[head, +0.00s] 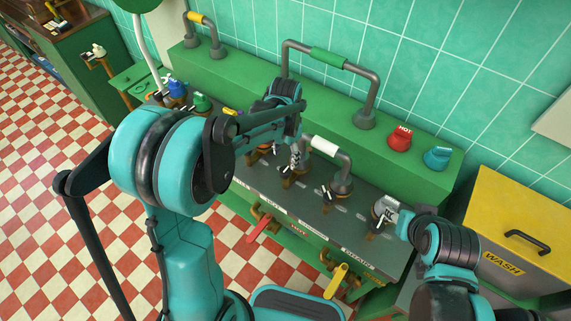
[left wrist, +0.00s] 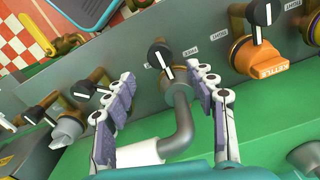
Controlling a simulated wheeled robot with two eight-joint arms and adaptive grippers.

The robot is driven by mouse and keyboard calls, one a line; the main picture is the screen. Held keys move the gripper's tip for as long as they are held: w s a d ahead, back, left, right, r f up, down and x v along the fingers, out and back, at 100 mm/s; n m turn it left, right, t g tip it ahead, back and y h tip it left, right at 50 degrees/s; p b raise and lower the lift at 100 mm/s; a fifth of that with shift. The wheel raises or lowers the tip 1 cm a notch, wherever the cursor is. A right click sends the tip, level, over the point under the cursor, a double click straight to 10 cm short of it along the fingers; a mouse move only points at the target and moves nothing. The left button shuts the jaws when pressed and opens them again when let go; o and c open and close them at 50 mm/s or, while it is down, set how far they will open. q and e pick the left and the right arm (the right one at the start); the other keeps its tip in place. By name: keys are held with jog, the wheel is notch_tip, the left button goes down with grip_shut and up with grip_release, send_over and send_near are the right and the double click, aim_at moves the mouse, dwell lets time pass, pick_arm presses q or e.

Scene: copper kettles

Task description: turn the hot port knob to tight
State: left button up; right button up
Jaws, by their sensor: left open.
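In the left wrist view a black knob with a white pointer (left wrist: 160,55) sits on a brass fitting beside a grey port (left wrist: 178,92). A bent pipe with a white sleeve (left wrist: 140,154) joins that port; its sleeve also shows in the head view (head: 324,146). I cannot tell for certain that this is the hot port's knob. My left gripper (left wrist: 163,76) is open, fingers either side of the knob and port, holding nothing. My right gripper (head: 392,212) is near the panel's right end, its fingers unclear.
A red HOT cap (head: 400,138) and a blue cap (head: 437,157) stand on the green ledge. A yellow WASH bin (head: 515,215) stands right.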

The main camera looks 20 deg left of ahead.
pick_arm(q)
jog(key=shift+r, duration=2)
jog(key=s+a+n+t+b, duration=0.1)
jog(key=s+n+t+b, duration=0.1)
jog(key=s, duration=0.6)
jog(key=s+a+r+n+t+b, duration=0.1)
jog(key=s+n+t, duration=0.3)
jog(key=s, duration=0.4)
jog(key=shift+s+a+t+b, duration=0.3)
jog(key=shift+t+b, duration=0.3)
jog(key=shift+b, duration=0.2)
